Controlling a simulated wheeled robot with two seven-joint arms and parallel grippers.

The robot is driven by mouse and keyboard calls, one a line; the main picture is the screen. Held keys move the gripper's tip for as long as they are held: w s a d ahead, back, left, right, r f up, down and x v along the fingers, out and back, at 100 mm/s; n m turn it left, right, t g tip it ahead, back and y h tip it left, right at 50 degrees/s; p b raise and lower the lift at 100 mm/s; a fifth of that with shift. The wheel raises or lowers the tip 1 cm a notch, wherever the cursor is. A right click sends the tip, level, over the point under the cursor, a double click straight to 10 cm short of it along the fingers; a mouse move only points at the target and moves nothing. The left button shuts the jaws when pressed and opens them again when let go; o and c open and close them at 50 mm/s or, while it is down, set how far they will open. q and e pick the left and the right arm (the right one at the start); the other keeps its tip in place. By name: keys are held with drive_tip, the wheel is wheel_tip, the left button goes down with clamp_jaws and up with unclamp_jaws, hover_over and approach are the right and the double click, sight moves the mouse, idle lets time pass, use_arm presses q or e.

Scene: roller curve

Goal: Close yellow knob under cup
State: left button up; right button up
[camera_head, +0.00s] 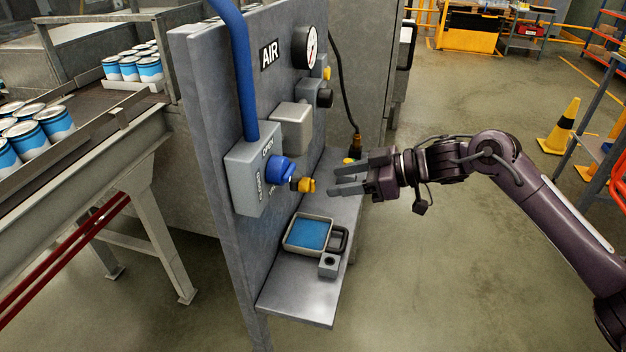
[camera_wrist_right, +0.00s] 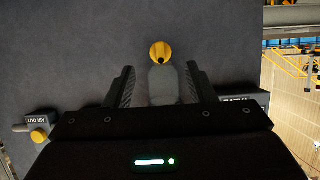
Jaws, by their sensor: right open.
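A yellow knob (camera_head: 306,185) on a dark stem sticks out beside the blue knob (camera_head: 281,169) of a grey box on the panel. In the right wrist view a round yellow knob (camera_wrist_right: 160,51) shows at the end of a pale, see-through cup (camera_wrist_right: 163,86). In the head view I cannot clearly make out the cup. My right gripper (camera_head: 333,174) is open, its two fingers pointing left toward the yellow knob, with a gap between. In the wrist view the cup lies in line with the space between the fingers. My left gripper is not in view.
The grey panel (camera_head: 215,110) carries a gauge (camera_head: 307,47) and a blue pipe (camera_head: 240,70). Below, a shelf (camera_head: 300,298) holds a tray with blue content (camera_head: 310,234). A black hose (camera_head: 342,85) hangs behind.

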sight(308, 185)
drive_tip(key=p+x, duration=0.1)
drive_tip(key=x, duration=0.5)
drive_tip(key=shift+a, duration=0.1)
drive_tip(key=shift+c, duration=0.3)
